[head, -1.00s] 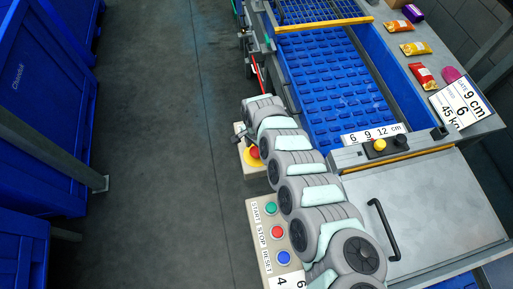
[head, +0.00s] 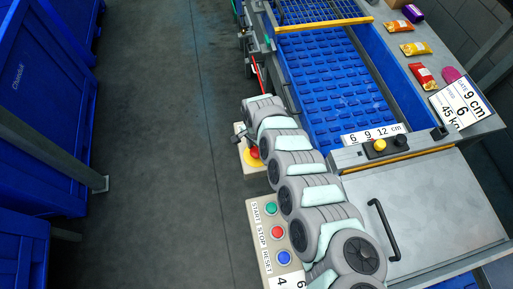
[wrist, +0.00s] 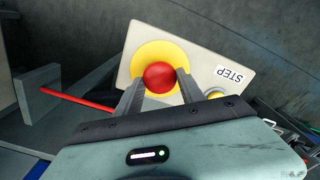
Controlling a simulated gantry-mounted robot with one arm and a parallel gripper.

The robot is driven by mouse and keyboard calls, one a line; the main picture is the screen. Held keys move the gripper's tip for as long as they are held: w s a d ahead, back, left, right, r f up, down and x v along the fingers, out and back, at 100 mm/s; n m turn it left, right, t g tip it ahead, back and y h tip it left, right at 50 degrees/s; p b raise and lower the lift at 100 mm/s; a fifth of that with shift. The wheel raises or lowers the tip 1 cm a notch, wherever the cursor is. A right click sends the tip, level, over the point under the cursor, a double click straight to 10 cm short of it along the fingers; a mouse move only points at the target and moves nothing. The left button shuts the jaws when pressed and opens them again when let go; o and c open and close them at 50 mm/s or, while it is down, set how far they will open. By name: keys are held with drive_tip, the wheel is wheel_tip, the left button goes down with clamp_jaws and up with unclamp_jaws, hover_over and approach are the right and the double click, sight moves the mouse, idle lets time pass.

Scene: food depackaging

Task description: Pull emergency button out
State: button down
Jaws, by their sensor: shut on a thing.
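The emergency button (wrist: 159,77) is a round red knob on a yellow disc, on a beige box (wrist: 205,54) marked STEP. In the wrist view my gripper (wrist: 158,84) has one finger on each side of the red knob and is shut on it. In the head view the emergency button (head: 254,153) shows as red and yellow at the left of my arm, partly hidden by it. The gripper's fingers are hard to make out there.
A control panel (head: 252,203) with green, red and blue buttons lies nearer, beside my arm. A blue conveyor (head: 335,90) and a metal cover with a black handle (head: 381,229) are at the right. A red rod (wrist: 75,102) runs left of the fingers. The floor at left is clear.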

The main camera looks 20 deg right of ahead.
sight(257, 150)
drive_tip(key=r+p, duration=0.1)
drive_tip(key=p, duration=0.2)
drive_tip(key=shift+r, duration=0.35)
drive_tip(key=shift+f, duration=0.1)
drive_tip(key=c, duration=0.7)
unclamp_jaws()
drive_tip(key=shift+f, duration=0.1)
wheel_tip(257, 150, up, 11)
drive_tip(key=p, duration=0.2)
